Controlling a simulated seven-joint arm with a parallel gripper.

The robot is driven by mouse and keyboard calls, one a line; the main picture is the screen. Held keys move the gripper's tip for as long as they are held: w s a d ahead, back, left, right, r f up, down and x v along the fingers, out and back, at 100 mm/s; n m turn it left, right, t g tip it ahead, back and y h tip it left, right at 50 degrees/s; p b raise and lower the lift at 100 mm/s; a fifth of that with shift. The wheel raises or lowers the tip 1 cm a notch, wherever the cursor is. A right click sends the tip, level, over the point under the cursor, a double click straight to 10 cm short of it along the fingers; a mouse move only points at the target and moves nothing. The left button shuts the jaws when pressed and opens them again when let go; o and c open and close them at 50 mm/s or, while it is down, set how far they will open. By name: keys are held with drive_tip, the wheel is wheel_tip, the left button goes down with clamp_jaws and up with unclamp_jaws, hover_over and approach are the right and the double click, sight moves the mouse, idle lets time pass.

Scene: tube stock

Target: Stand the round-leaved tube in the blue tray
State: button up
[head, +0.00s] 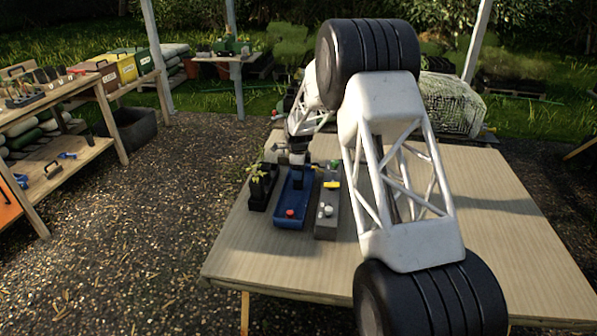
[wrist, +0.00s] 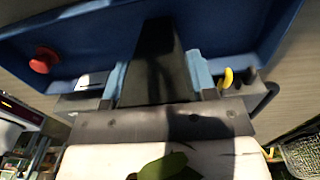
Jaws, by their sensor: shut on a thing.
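The blue tray (head: 291,218) stands on the table, long side running away from me, with a red round thing (head: 290,212) at its near end. My gripper (head: 297,172) is over the far part of this tray. In the wrist view my gripper (wrist: 158,82) is shut on a dark tapered tube (wrist: 155,60), a pale blue pad on each side. The tube's far end points at the floor of the blue tray (wrist: 90,40); I cannot tell if it touches. A rounded green leaf (wrist: 163,166) shows at the bottom edge, likely of the held tube.
A black tray (head: 258,203) with a thin-leaved yellowish plant (head: 260,178) stands just left of the blue tray. A grey tray (head: 326,230) with a yellow piece (head: 331,185) and white knobs stands just right. The table's near left (head: 260,262) is bare.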

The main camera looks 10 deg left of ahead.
drive_tip(key=shift+f, duration=0.1)
drive_tip(key=o, duration=1.1)
drive_tip(key=shift+r, duration=3.9)
